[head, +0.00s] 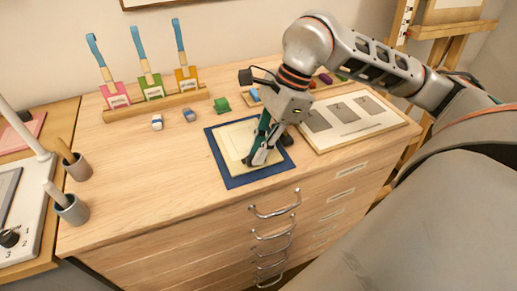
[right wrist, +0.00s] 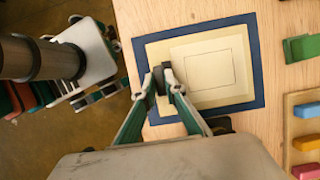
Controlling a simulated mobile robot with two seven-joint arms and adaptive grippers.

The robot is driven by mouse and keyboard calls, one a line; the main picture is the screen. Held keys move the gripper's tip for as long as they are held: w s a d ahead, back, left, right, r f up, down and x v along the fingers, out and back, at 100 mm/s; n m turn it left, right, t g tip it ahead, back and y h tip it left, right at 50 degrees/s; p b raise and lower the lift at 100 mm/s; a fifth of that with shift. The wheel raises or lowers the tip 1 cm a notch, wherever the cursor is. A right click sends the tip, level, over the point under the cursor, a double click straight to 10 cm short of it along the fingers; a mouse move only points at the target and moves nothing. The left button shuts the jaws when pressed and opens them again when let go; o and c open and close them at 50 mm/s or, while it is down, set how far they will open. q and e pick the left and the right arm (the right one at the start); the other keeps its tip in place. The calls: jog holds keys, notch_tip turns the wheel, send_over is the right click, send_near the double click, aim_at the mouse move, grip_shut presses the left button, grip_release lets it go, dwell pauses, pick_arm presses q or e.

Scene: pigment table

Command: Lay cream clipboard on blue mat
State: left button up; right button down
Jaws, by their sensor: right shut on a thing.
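The cream clipboard (head: 232,142) lies over the blue mat (head: 213,163), with a blue border showing around it. In the right wrist view the cream clipboard (right wrist: 213,70) also sits within the edges of the blue mat (right wrist: 259,60). My right gripper (head: 255,157) is at the clipboard's near right part in the head view. In the right wrist view its fingertips (right wrist: 165,80) are closed together at one edge of the clipboard. I cannot tell whether the clipboard rests flat or is slightly raised at the gripped edge. My left gripper is not in view.
A green block (head: 222,105) and small pigment blocks (head: 188,115) lie behind the mat. A rack (head: 155,101) with pink, green and yellow tagged tools stands at the back left. A framed board (head: 352,122) lies to the right. Bare wood (head: 150,180) is free left of the mat.

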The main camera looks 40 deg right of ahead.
jog(key=c, duration=2.1)
grip_release()
jog(key=shift+f, duration=0.1)
pick_arm(q)
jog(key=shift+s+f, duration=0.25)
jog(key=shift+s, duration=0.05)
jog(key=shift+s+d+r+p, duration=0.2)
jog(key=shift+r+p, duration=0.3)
jog(key=shift+p, duration=0.3)
pick_arm(e)
jog(key=v, duration=1.2)
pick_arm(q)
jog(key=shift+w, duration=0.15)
